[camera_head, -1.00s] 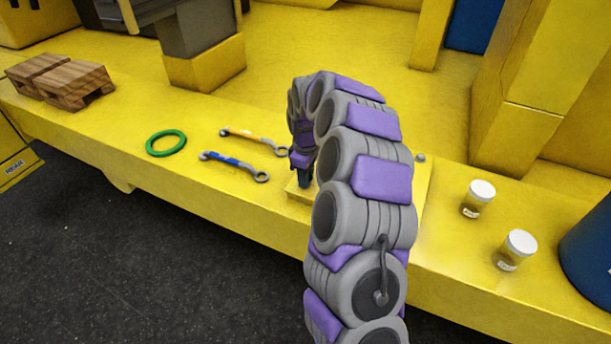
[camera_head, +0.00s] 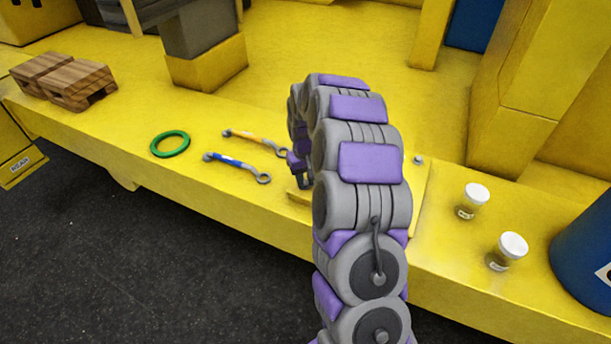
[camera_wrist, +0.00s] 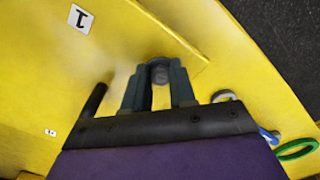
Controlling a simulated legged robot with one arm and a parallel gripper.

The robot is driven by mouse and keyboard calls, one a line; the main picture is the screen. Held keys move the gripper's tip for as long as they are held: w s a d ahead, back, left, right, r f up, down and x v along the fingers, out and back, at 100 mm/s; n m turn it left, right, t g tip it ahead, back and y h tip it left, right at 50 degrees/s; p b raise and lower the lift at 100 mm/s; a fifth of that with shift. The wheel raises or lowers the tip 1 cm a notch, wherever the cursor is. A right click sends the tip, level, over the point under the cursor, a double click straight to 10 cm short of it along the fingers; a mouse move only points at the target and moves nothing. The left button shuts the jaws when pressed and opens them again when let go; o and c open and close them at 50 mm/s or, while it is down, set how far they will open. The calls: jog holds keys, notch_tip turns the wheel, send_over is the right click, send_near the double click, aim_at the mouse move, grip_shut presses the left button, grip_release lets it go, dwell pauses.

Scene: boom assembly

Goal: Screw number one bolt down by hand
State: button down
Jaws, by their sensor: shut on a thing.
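In the wrist view, a grey bolt (camera_wrist: 160,72) with a rounded head stands between the two dark fingers of my gripper (camera_wrist: 158,84). The fingers are shut on it from both sides. The bolt's lower part and how deep it sits are hidden. A white label with the number 1 (camera_wrist: 81,18) is on the yellow surface beyond. In the head view, my gripper (camera_head: 303,178) is low over the left part of the yellow plate (camera_head: 420,185), mostly hidden by my arm. Another grey bolt head (camera_head: 418,159) shows on the plate to the right of my arm.
An orange-marked wrench (camera_head: 252,139) and a blue wrench (camera_head: 232,165) lie left of my gripper. A green ring (camera_head: 170,144) and wooden blocks (camera_head: 80,86) are farther left. Two white-lidded jars (camera_head: 471,201) (camera_head: 507,250) and a blue drum (camera_head: 585,255) are right.

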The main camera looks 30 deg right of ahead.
aim_at(305, 183)
jog(key=shift+w+r+m+p, duration=0.15)
jog(key=shift+m+p, duration=0.25)
jog(key=shift+m, duration=0.9)
jog(key=c, duration=0.9)
grip_release()
notch_tip(305, 183, up, 17)
jog(key=shift+r+p, duration=0.1)
jog(key=shift+p, duration=0.9)
